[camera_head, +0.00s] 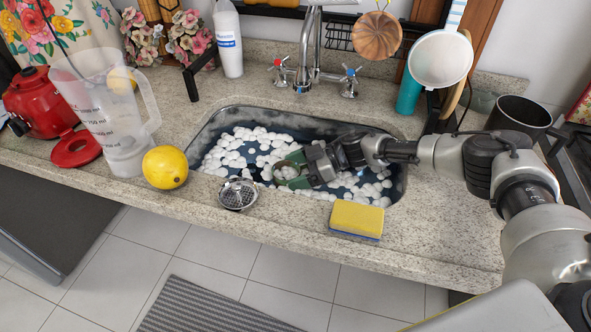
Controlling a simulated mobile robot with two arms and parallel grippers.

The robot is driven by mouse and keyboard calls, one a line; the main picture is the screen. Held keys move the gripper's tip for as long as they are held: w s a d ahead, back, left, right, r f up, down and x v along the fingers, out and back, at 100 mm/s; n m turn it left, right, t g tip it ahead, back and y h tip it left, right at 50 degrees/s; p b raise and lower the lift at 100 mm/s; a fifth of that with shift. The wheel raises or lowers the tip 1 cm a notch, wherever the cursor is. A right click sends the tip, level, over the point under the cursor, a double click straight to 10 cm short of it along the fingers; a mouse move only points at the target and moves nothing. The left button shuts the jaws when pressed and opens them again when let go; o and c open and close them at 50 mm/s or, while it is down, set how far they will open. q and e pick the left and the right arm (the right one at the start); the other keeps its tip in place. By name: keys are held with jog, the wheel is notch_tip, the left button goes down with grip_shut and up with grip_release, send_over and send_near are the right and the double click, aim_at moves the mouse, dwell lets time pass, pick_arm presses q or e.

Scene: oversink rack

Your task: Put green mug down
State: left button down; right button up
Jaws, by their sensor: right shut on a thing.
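My right gripper (309,167) reaches from the right down into the sink (399,186). It is shut on the green mug (285,183). The mug is tilted, with its round opening towards me and some white foam showing in it. It is low in the sink among white foam clumps (240,147) on dark water. I cannot tell whether the mug touches the sink bottom. My left gripper is not in view.
A yellow sponge (356,219) and a metal strainer (238,194) lie at the sink's front edge. The faucet (307,50) rises behind the sink. The counter (440,235) right of the sponge is clear.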

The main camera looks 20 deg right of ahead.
jog(key=o, duration=1)
jog(key=shift+d+r+p, duration=0.25)
jog(key=shift+r+p, duration=0.15)
jog(key=shift+p+v, duration=1.45)
jog(key=shift+v, duration=2)
